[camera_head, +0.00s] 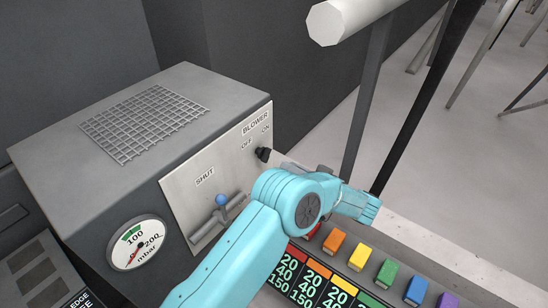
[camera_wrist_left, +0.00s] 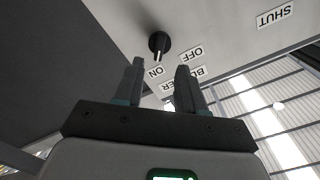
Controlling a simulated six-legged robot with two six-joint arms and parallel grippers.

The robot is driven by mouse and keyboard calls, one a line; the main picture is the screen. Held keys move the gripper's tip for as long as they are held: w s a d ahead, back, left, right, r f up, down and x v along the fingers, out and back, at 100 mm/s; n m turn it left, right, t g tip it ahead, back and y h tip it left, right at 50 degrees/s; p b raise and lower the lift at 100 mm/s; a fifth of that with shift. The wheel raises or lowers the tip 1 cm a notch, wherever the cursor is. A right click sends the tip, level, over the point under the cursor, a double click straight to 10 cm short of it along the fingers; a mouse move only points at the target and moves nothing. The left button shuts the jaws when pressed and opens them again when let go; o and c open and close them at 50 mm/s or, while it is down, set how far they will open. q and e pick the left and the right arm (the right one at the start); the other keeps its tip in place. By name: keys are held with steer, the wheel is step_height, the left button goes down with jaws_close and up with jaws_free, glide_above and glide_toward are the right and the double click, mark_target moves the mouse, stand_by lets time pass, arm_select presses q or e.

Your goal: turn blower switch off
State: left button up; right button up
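The blower switch (camera_head: 263,154) is a small black knob on the light panel of the grey box, just below the OFF and ON labels. In the left wrist view the black knob (camera_wrist_left: 158,42) shows a pale mark on the side toward the ON label. My left gripper (camera_wrist_left: 159,78) is open and empty there, its two dark fingers apart. The knob lies beyond the fingertips, roughly in line with the gap, and does not touch them. In the head view my teal left arm reaches to the right of the switch, and its fingers are mostly hidden. My right gripper is not in view.
A lever with a blue knob (camera_head: 221,200) sits under the SHUT label on the same panel. A pressure gauge (camera_head: 139,243) is on the box at left. Several coloured blocks (camera_head: 359,257) line the ledge beyond my arm. A white pipe (camera_head: 346,20) and dark posts stand behind.

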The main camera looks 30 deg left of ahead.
mark_target(269, 157)
arm_select(q)
steer(key=a, duration=0.7)
steer(key=shift+w+p, duration=0.25)
steer(key=shift+p, duration=0.1)
steer(key=shift+d, duration=0.1)
jaws_close()
